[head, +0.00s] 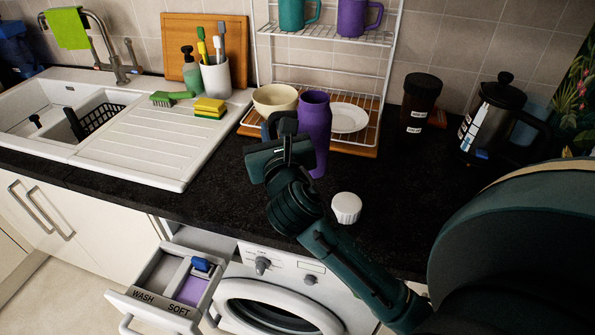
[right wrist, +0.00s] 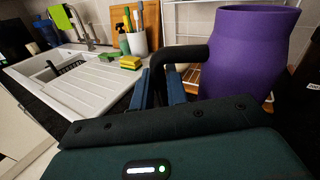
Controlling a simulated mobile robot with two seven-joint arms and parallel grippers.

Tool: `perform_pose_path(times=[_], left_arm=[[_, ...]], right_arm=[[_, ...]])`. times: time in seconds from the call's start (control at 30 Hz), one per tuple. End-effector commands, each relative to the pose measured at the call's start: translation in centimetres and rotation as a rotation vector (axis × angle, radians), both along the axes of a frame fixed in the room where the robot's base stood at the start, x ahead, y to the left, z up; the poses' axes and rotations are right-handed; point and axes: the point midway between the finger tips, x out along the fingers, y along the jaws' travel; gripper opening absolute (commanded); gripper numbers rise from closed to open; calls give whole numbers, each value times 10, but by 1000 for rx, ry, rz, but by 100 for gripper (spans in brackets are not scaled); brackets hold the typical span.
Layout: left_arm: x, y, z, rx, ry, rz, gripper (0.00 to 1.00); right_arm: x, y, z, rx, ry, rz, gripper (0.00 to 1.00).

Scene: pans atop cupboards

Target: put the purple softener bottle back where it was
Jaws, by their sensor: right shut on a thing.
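The purple softener bottle (head: 314,128) is upright at the counter's back, in front of the wire rack; its mouth looks open, with no cap on it. It fills the upper right of the right wrist view (right wrist: 240,55). My right gripper (head: 283,128) is at the bottle's left side, shut on its black handle (right wrist: 182,54). I cannot tell whether the base touches the counter. A white ribbed cap (head: 346,207) lies on the counter near the front edge. My left gripper is not in view.
The black counter (head: 215,205) is clear left of my arm. A cream bowl (head: 274,99) and white plate (head: 347,118) are behind the bottle. A dark jar (head: 421,100) and a French press (head: 490,115) stand right. Below, the WASH/SOFT drawer (head: 160,299) is open, with purple in its SOFT compartment.

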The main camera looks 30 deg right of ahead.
Motion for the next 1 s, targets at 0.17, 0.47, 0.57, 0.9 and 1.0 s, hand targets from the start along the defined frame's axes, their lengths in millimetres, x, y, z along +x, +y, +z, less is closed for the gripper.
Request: perform_pose_path(times=[0.17,0.47,0.57,0.9,1.0], left_arm=[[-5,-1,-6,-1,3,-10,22],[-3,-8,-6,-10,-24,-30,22],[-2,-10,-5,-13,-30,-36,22],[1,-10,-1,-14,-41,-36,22],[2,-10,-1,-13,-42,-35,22]], right_arm=[[0,0,-23,-2,-3,0,0],[0,0,-65,-3,-1,-1,0],[0,0,-73,-3,-4,1,0],[0,0,-74,-4,-5,2,0],[0,0,-79,0,-1,1,16]])
